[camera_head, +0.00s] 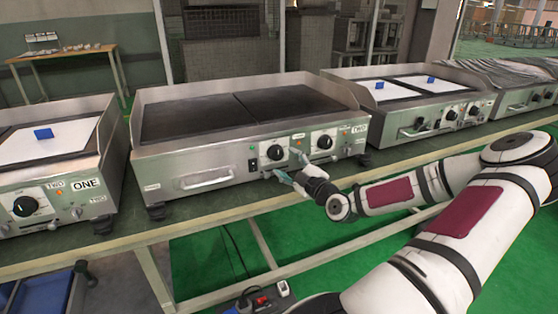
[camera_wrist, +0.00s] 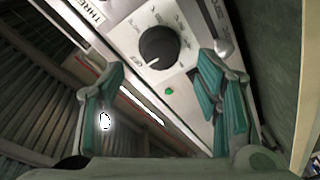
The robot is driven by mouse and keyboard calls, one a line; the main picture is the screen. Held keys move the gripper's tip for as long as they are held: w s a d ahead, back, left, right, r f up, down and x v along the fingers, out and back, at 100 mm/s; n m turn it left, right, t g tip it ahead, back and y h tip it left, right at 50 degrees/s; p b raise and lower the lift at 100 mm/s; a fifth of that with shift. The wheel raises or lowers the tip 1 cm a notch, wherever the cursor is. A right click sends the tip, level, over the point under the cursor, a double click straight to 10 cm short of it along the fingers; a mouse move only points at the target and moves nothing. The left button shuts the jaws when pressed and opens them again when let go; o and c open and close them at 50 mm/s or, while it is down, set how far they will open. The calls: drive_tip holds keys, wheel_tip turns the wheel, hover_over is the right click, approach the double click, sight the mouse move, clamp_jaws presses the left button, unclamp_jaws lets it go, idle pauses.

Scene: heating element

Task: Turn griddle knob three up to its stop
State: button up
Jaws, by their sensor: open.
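A round black knob (camera_wrist: 159,47) shows in the wrist view on a steel panel, beside a label (camera_wrist: 85,12) reading THREE. Its white mark points to the lower left of the picture. My gripper (camera_wrist: 162,64) is open, its teal fingers on either side of the knob in the picture; no contact shows. In the head view my gripper (camera_head: 290,166) is close to the front of the middle griddle (camera_head: 215,155), which carries a TWO label. That griddle has a left knob (camera_head: 275,152) and a right knob (camera_head: 324,142). I cannot tell there which knob the wrist view shows.
Griddle ONE (camera_head: 85,152) stands at the left. Another griddle (camera_head: 440,110) with blue blocks on white sheets stands at the right. A bar handle (camera_head: 205,179) sticks out of the middle griddle's front. The green table edge (camera_head: 215,214) runs below.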

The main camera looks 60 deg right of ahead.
sight(278, 155)
drive_tip(key=shift+b+x, duration=0.4)
drive_tip(key=shift+x, duration=2.25)
drive_tip(key=c, duration=1.2)
